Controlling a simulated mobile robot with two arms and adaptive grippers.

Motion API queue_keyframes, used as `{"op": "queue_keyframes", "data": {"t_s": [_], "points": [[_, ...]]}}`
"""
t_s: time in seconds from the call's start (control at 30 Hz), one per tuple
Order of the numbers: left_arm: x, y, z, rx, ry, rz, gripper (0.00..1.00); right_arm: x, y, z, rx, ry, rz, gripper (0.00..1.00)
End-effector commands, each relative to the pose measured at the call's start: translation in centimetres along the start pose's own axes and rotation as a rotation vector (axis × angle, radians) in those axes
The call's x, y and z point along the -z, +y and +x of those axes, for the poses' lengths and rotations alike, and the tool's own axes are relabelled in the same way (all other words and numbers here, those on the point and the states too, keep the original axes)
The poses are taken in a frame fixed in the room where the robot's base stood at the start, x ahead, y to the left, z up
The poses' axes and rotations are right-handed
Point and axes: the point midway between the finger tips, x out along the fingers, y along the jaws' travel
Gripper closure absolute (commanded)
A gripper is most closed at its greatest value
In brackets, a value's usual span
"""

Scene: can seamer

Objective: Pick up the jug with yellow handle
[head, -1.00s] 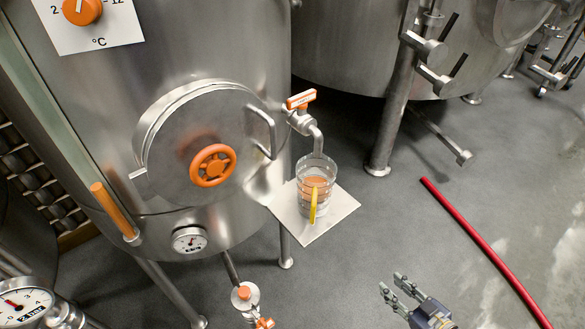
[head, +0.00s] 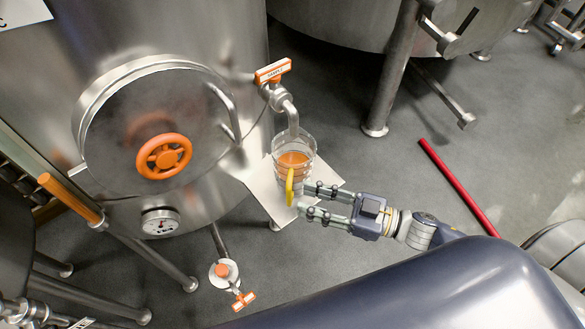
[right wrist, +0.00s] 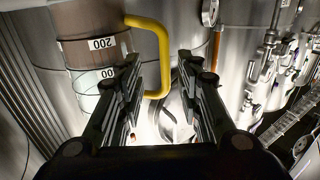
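The clear jug (head: 294,158) with amber liquid stands upright on a metal shelf (head: 262,193) under the tank's outlet pipe. Its yellow handle (head: 290,186) faces toward me. My right gripper (head: 305,198) is open, with its fingertips close to the handle from the right. In the right wrist view the yellow handle (right wrist: 160,60) lies ahead, between the two spread fingers (right wrist: 152,75), and the jug (right wrist: 92,45) shows at the left with graduation labels. I cannot tell whether a finger touches the handle. My left gripper is not in view.
The outlet pipe and orange-handled valve (head: 273,71) stand just above the jug. The tank door with an orange handwheel (head: 164,157) is to the left. A lower valve (head: 224,270) sits below the shelf.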

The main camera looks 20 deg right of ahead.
Motion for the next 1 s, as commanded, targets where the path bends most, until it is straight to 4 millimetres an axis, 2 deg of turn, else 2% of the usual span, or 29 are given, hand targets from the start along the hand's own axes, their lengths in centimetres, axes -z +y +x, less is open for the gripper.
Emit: {"op": "queue_keyframes", "data": {"t_s": [0.17,0.33,0.5,0.77,0.8,0.93,1.0], "points": [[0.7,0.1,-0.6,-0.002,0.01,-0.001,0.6,0.3,-0.1,1.1,-0.001,0.003,0.002,0.67],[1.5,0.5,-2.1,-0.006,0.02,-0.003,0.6,0.8,-0.6,3.7,-0.002,0.005,0.001,0.67],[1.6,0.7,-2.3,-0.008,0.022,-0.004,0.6,0.4,-0.5,5.3,-0.002,0.001,-0.001,0.67],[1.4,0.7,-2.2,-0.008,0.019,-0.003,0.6,0.1,-0.6,5.5,-0.002,-0.002,0.001,0.67],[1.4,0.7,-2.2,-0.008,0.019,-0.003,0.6,0.1,-0.6,5.5,-0.002,-0.002,0.0,0.71],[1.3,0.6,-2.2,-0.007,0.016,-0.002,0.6,0.2,-0.6,5.5,-0.002,-0.001,0.0,1.0],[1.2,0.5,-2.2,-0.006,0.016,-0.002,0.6,0.2,-0.6,5.5,-0.002,-0.001,0.0,1.0]]}}
